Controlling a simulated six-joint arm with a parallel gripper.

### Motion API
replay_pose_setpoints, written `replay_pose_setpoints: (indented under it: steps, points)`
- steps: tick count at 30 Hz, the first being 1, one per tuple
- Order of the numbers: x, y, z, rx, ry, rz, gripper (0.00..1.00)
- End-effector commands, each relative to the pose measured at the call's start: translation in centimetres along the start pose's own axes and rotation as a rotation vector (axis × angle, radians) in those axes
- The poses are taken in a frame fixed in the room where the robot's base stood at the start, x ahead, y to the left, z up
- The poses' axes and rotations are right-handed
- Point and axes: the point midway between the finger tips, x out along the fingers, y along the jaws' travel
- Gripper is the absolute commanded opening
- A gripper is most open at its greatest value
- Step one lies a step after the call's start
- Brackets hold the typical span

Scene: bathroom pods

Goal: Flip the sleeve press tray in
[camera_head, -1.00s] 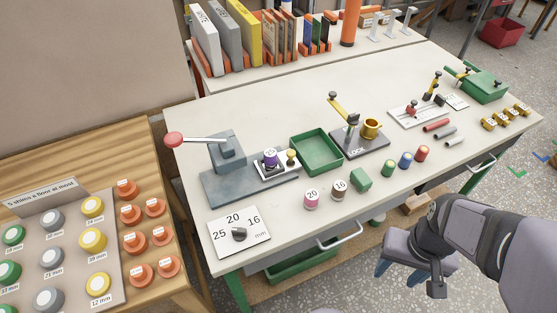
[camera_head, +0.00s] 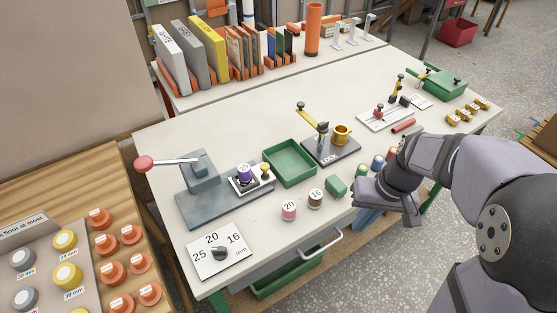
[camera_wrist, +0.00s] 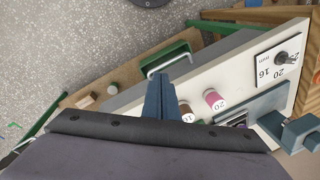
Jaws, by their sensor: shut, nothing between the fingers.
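The sleeve press (camera_head: 199,180) is blue-grey and stands on the left of the white bench, its red-knobbed lever pointing left. Its small white tray (camera_head: 244,187) sits at the right end of the base, carrying a purple-topped sleeve (camera_head: 244,171), with a brass knob (camera_head: 266,170) at its right side. The tray looks outside the press head. My gripper (camera_head: 368,218) is at the bench's front edge, well right of the tray and partly hidden by my arm. In the wrist view my gripper (camera_wrist: 160,100) has its blue fingers together and empty. The press (camera_wrist: 285,122) shows at the lower right there.
A green bin (camera_head: 290,163) and a lock fixture (camera_head: 331,150) are behind. A dial plate (camera_head: 219,252) lies in front of the press.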

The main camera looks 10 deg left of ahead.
Motion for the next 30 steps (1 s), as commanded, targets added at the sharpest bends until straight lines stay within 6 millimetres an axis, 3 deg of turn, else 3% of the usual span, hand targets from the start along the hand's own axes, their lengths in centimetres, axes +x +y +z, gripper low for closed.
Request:
replay_pose_setpoints:
  steps: [1,6,15,22,30]
  points:
    - [-0.1,-0.7,-2.0,-0.03,0.007,-0.029,0.0]
    - [-0.6,-3.4,-8.0,-0.142,0.049,-0.134,0.0]
    - [-1.2,-8.3,-16.7,-0.348,0.154,-0.306,0.0]
    - [-1.6,-10.7,-20.3,-0.457,0.22,-0.385,0.0]
    - [-1.8,-11.6,-21.4,-0.496,0.244,-0.412,0.0]
